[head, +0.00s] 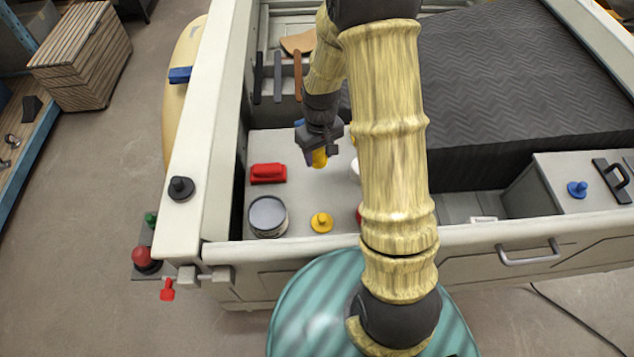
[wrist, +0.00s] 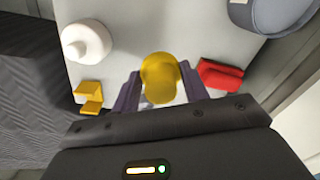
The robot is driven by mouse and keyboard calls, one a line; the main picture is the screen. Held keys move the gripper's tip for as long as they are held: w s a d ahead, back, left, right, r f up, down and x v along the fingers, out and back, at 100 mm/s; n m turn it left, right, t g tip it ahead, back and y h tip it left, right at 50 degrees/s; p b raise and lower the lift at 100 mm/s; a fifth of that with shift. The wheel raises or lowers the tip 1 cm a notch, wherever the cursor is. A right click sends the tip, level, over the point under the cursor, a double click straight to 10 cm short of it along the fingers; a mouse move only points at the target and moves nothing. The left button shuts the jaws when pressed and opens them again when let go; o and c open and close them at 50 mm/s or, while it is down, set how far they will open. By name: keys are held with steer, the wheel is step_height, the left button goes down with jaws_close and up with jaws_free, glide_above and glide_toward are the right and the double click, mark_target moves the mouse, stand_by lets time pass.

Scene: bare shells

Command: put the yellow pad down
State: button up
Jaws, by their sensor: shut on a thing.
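My gripper (head: 318,150) is over the pale floor of the white tub. It is shut on the yellow pad (head: 320,159), which sticks out below the fingers. In the wrist view the pad (wrist: 159,70) looks rounded and sits between the two purple fingers of my gripper (wrist: 160,86). Whether the pad touches the surface below I cannot tell. A separate yellow knob-shaped piece (head: 321,223) stands on the same surface, nearer my base.
A red block (head: 268,174) and a grey round can (head: 268,217) stand left of the gripper. A white round thing (wrist: 87,41) and a yellow angular block (wrist: 89,97) lie on the other side. Pale floor between them is bare. The tub's walls enclose the area.

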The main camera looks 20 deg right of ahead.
steer(key=shift+s+r, duration=0.15)
steer(key=p, duration=0.2)
glide_above(319, 183)
steer(key=shift+f, duration=3)
steer(key=shift+f+p, duration=0.65)
steer(key=shift+f, duration=1.45)
steer(key=o, duration=0.9)
